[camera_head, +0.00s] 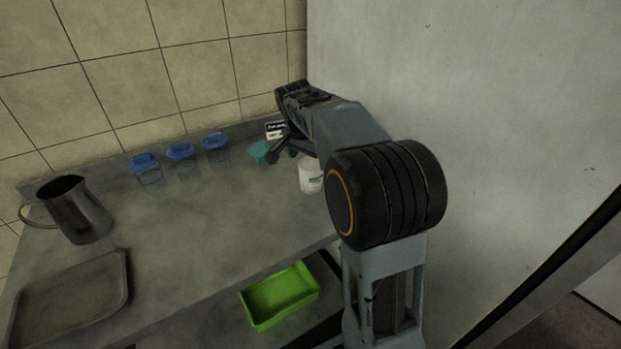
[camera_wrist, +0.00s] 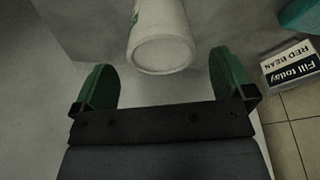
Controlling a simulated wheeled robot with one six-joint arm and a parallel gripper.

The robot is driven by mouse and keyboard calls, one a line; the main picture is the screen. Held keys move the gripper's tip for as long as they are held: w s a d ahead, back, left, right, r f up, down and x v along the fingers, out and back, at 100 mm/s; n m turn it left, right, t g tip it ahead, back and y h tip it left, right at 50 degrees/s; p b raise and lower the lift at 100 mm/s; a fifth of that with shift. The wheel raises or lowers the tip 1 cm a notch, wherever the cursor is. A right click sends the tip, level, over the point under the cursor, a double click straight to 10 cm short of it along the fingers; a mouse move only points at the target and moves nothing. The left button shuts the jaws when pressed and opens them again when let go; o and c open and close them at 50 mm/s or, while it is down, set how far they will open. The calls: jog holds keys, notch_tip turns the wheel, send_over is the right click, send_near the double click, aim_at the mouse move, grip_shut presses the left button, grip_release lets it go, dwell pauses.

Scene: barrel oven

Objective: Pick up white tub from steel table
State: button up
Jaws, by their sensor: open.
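The white tub (camera_head: 311,176) stands on the steel table (camera_head: 200,215), near the wall at the right end, partly hidden by my arm in the head view. In the wrist view the white tub (camera_wrist: 160,38) shows close up, with its round end facing the camera and a bit of green print on its side. My gripper (camera_wrist: 163,66) is open, with one green fingertip on either side of the tub's near end in that picture. Gaps show on both sides. Whether the tub lies between the fingers in depth, I cannot tell.
A label card (camera_wrist: 291,65) reading "Fill today RED BEAN" and a teal item (camera_head: 258,153) are close to my gripper. Several blue-lidded containers (camera_head: 181,152) line the back. A metal jug (camera_head: 78,212) and tray (camera_head: 75,297) stand left. A green bin (camera_head: 280,295) is below.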

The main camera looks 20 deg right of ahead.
aim_at(310, 164)
jog(key=shift+b+x, duration=0.4)
jog(key=shift+x, duration=2.6)
jog(key=c, duration=1.2)
